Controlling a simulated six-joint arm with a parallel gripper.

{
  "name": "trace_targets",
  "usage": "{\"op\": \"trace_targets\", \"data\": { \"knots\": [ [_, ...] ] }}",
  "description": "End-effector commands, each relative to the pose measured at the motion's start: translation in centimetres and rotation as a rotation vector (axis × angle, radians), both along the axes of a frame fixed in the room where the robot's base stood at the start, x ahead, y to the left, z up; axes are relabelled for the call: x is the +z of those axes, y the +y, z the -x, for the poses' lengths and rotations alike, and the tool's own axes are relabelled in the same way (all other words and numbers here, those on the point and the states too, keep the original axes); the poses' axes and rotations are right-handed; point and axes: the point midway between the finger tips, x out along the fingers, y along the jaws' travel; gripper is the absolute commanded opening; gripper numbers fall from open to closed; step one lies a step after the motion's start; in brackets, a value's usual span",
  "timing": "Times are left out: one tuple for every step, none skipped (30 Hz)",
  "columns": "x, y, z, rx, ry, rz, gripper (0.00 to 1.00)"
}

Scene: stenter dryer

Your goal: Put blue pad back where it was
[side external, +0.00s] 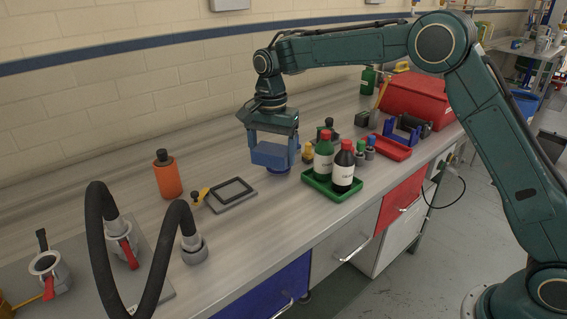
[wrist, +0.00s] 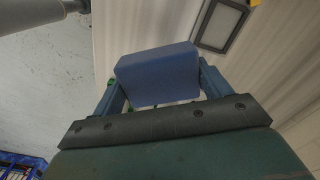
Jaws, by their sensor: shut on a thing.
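My gripper (side external: 274,145) is shut on the blue pad (side external: 268,157), a block-shaped blue piece held between the two fingers. In the side view the pad is just above or at the bench top, left of the green tray; I cannot tell whether it touches the bench. A darker blue round part shows under it. In the wrist view the pad (wrist: 158,72) fills the space between the fingers of my gripper (wrist: 160,88). A flat grey plate with a black square frame (side external: 232,194) lies left of the pad; it also shows in the wrist view (wrist: 220,25).
A green tray (side external: 318,188) with green and black bottles stands close right of the pad. Small bottles stand behind it. An orange bottle (side external: 167,174) and black hoses (side external: 101,230) are at left. A red tray (side external: 391,149) and red toolbox (side external: 415,98) are farther right.

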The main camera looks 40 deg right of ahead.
Motion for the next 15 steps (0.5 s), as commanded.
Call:
{"op": "trace_targets", "data": {
  "knots": [
    [1.1,-1.2,0.3,-0.064,-0.003,-0.001,0.55],
    [1.7,-1.7,0.5,-0.104,-0.003,-0.001,0.55],
    [2.4,-2.5,0.7,-0.155,-0.004,-0.001,0.55],
    [2.9,-3.1,1.0,-0.193,-0.003,-0.001,0.55],
    [3.4,-3.6,1.2,-0.23,-0.003,-0.001,0.55],
    [4.0,-4.2,1.5,-0.276,-0.002,0.0,0.55],
    [4.4,-4.7,1.7,-0.309,-0.003,-0.001,0.55],
    [4.8,-5.1,1.9,-0.339,-0.002,0.0,0.55],
    [5.3,-5.6,2.2,-0.374,-0.001,-0.001,0.55],
    [5.6,-5.9,2.3,-0.398,-0.001,0.0,0.55],
    [5.9,-6.2,2.5,-0.42,-0.002,0.0,0.55],
    [6.2,-6.5,2.6,-0.443,-0.001,-0.001,0.55],
    [6.3,-6.7,2.7,-0.458,-0.001,-0.001,0.55],
    [6.5,-6.8,2.8,-0.469,0.0,0.0,0.55],
    [6.6,-7.0,2.9,-0.481,0.0,0.0,0.55]
  ]
}}
